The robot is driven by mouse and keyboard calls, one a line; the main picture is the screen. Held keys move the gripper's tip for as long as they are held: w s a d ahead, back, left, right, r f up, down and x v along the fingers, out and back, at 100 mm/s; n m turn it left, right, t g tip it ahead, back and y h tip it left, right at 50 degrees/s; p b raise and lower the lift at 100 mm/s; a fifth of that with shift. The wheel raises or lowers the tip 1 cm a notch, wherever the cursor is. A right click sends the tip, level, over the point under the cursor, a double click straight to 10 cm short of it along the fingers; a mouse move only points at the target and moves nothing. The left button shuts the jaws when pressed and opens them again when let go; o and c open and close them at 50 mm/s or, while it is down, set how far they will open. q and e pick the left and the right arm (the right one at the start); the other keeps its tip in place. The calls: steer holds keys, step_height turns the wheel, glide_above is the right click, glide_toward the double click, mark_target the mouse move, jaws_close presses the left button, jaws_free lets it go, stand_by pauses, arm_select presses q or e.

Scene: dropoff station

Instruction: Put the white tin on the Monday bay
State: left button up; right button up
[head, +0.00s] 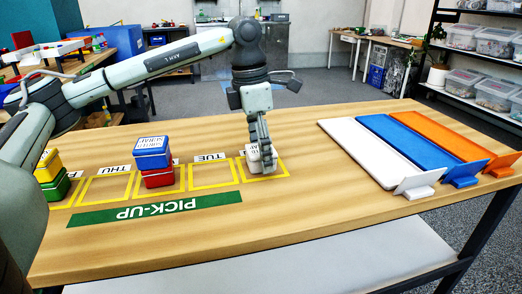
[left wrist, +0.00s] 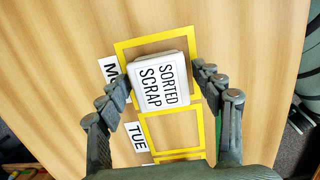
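The white tin (head: 254,163), lettered "SORTED SCRAP", is at the rightmost yellow-outlined bay, mostly behind my gripper in the head view. In the left wrist view the tin (left wrist: 160,82) lies between my fingertips, over the Monday bay (left wrist: 150,43). The bay's label starts with "M" and is partly hidden by a finger. In the head view the left gripper (head: 264,150) is low over the table. Whether the tin's base touches the table is hidden.
The TUE bay (head: 213,175) beside it is empty. A blue tin (head: 152,153) sits on a red tin (head: 157,178) further left, past it an empty THU bay (head: 106,188). White (head: 365,150), blue (head: 410,140) and orange (head: 440,132) trays lie at right.

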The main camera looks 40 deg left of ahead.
mark_target(254, 149)
arm_select(q)
steer(key=shift+r, duration=0.1)
step_height(254, 149, up, 2)
step_height(254, 149, up, 10)
steer(key=s, duration=0.1)
steer(key=shift+a, duration=0.45)
arm_select(e)
steer(key=shift+s+d+f, duration=0.1)
steer(key=shift+f, duration=0.5)
steer(key=shift+s, duration=0.1)
